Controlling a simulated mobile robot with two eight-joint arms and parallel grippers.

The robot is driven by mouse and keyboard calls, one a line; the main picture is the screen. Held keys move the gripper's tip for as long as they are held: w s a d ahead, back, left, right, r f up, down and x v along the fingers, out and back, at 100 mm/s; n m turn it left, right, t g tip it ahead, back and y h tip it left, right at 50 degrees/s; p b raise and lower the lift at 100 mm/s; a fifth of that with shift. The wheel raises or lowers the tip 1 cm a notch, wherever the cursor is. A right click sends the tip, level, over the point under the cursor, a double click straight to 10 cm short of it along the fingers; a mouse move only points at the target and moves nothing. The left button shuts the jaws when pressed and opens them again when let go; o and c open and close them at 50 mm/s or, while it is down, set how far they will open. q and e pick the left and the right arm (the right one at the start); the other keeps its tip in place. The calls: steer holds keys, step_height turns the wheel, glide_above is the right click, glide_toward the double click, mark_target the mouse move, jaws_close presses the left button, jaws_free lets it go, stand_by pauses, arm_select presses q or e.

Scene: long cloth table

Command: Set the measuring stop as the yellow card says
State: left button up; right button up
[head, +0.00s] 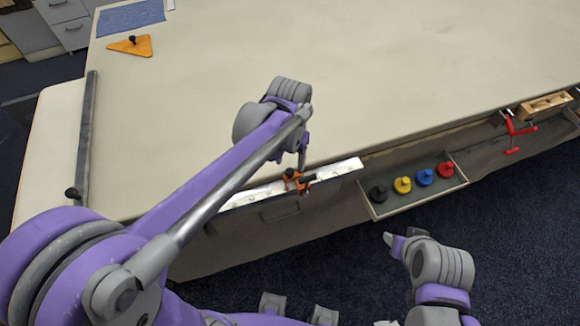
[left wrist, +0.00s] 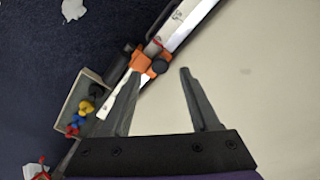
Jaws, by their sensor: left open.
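The measuring stop looks to be the orange slider (head: 293,177) with black knobs, seated on a white rail (head: 345,167) along the table's front edge. In the left wrist view the stop (left wrist: 141,62) and the rail (left wrist: 187,20) lie just beyond the fingertips. My left gripper (head: 302,160) is above the stop at the table edge. Its two fingers (left wrist: 157,76) are spread apart and empty, the left one close to the stop. The scale marks are too small to read. No yellow card can be made out. My right gripper (head: 392,240) is low in front of the table, its jaws unclear.
A shallow tray (head: 378,215) at the front edge holds black, yellow, blue and red knobbed pieces. A red clamp (head: 516,132) and a wooden block (head: 545,105) are at right. An orange triangle (head: 131,46) and a blue cloth (head: 130,17) lie far left. The tabletop's middle is clear.

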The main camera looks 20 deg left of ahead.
mark_target(290, 171)
arm_select(q)
steer(key=shift+f, duration=1.85)
jaws_close()
